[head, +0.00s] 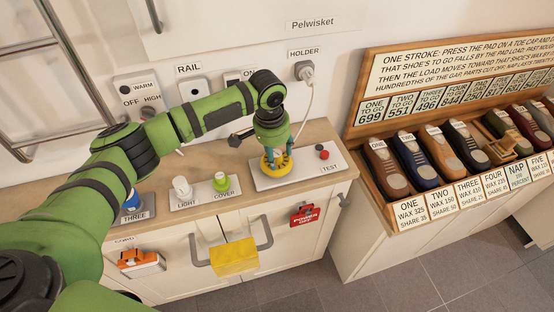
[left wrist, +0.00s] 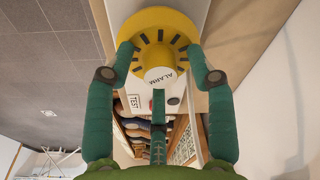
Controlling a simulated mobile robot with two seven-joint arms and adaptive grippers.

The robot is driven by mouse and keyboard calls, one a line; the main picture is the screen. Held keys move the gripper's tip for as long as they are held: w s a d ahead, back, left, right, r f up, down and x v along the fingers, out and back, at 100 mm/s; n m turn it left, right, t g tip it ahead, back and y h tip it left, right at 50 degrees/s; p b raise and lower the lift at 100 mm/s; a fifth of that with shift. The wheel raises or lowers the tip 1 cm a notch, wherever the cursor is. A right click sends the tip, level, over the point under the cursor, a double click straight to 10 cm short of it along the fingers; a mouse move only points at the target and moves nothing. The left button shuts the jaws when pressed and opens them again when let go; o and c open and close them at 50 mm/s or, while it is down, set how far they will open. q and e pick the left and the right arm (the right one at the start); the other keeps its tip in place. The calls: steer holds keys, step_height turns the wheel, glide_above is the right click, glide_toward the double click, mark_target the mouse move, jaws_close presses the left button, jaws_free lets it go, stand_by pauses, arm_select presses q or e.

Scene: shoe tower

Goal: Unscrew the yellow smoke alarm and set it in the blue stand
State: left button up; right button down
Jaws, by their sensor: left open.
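The yellow smoke alarm (head: 276,168) sits on a white base plate on the counter, beside a red button. In the left wrist view, the alarm (left wrist: 160,20) is a round slotted disc with a raised middle marked ALARM. My left gripper (head: 276,155) points down over it with its teal fingers open. In the left wrist view, the fingertips (left wrist: 160,50) are on either side of the raised middle, over the disc; I cannot tell whether they touch it. A blue item (head: 131,203), perhaps the blue stand, is by the THREE label, partly hidden by my arm. My right gripper is out of view.
A light bulb (head: 181,187) and a green cover (head: 221,182) stand on a white plate left of the alarm. A plug (head: 305,71) with a white cord is in the wall behind. A yellow cloth (head: 234,258) hangs on the front handle. A shoe rack (head: 402,205) stands right.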

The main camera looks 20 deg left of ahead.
arm_select(q)
jaws_close()
steer(key=shift+r, duration=0.1)
steer(key=shift+n+p, duration=1.3)
steer(key=shift+p, duration=0.5)
steer(key=shift+d+n+y+p, duration=0.1)
steer(key=shift+n+y+p, duration=0.2)
steer(key=shift+n+p, duration=1.5)
